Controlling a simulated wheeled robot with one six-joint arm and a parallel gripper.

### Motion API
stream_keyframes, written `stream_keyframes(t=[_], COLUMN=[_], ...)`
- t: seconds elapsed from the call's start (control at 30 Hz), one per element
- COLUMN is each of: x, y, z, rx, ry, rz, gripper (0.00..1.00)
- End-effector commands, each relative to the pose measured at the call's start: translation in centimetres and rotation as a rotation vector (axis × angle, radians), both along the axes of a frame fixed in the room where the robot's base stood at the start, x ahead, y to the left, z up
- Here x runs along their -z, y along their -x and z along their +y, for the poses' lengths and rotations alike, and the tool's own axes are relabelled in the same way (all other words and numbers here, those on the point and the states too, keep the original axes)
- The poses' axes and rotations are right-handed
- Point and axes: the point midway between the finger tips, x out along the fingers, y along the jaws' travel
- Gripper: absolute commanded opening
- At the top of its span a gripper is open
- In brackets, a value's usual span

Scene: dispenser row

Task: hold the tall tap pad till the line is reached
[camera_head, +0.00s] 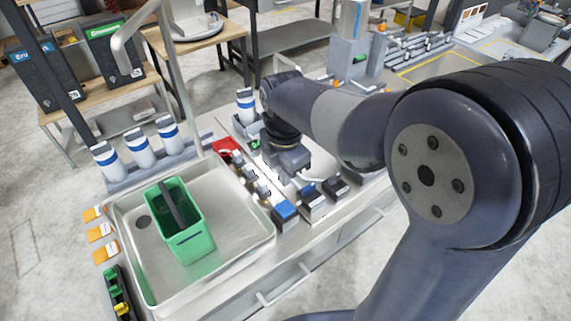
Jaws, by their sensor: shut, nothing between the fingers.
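A tall metal tap (167,62) with a curved spout rises behind the steel sink (262,222) at the left. A green tub (196,243) with a dark bar across its top stands in the sink, below the spout. I cannot make out a fill line or any water. My gripper (268,171) points down over the counter, right of the sink and beside a row of small fixtures. Its fingers are small and partly lost among these. I cannot tell which part is the tap's pad or whether I touch it.
A blue-topped block (285,211) and a black block (336,187) stand at the counter's front. A red tray (227,146) lies behind the sink's corner. White bottles with blue bands (139,150) line the back left. Orange-and-white packets (101,232) lie left of the sink.

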Motion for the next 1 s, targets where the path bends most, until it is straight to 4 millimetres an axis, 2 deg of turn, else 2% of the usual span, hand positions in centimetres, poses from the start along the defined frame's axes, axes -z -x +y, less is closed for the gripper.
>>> stream_keyframes(t=[0.1,0.3,1.0], x=[-1.7,-2.8,-2.9], y=[-0.1,0.0,0.0], z=[0.0,0.0,0.0], rx=[0.000,0.000,0.000], ry=[-0.001,0.000,-0.001], rz=[-0.003,-0.002,-0.001], gripper=[0.00,0.00,0.00])
